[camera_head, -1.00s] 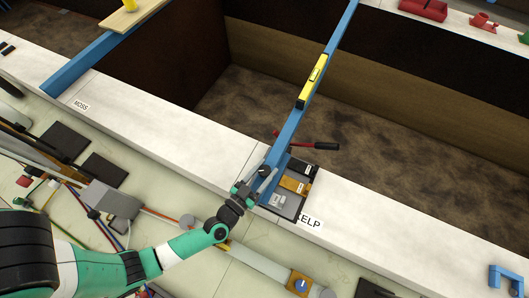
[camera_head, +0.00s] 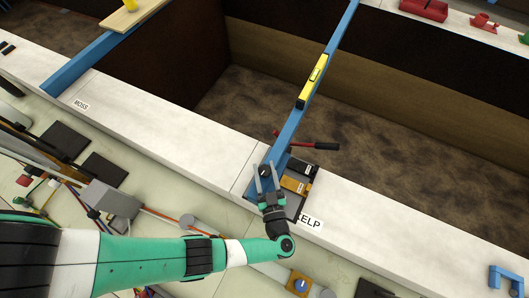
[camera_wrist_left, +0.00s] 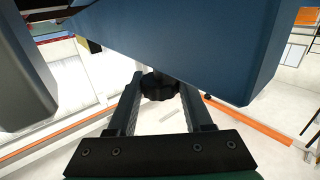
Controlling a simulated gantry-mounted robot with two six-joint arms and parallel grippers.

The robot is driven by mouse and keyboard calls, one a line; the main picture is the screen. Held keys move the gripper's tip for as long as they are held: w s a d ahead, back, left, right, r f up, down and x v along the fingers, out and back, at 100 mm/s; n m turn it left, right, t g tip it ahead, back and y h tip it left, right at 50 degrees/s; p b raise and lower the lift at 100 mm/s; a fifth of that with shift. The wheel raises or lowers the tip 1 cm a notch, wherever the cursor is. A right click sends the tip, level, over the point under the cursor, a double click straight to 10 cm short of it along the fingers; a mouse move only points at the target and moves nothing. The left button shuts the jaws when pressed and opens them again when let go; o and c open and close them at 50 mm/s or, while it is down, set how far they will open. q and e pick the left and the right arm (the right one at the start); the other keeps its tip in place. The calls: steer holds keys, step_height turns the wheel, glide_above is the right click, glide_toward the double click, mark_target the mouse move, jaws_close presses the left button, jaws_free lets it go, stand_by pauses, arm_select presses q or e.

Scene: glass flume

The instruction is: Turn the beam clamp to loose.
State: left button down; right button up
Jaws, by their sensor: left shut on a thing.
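The blue beam (camera_head: 300,118) lies across the trough with its near end on the white ledge. A dark round knob (camera_wrist_left: 158,86), which looks like the beam clamp's, sits under the blue beam (camera_wrist_left: 190,40) in the left wrist view. My left gripper (camera_head: 267,178) is at the beam's near end. Its two fingers (camera_wrist_left: 160,98) are on either side of the knob and shut on it. In the head view the fingers and wrist mostly hide the knob, and its turned position cannot be told. My right gripper is not in view.
An orange block (camera_head: 296,185) and dark blocks sit right of the beam end. A yellow level (camera_head: 313,80) rests on the beam. The ledge (camera_head: 170,122) is clear to the left.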

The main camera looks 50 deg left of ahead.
arm_select(q)
steer(key=shift+w+n+g+y+b, duration=0.1)
steer(key=shift+n+g+y+b, duration=0.2)
steer(key=shift+n+g+b, duration=0.3)
steer(key=shift+r+g, duration=0.15)
steer(key=shift+g, duration=0.35)
steer(key=shift+n, duration=0.3)
steer(key=shift+c, duration=1.5)
jaws_free()
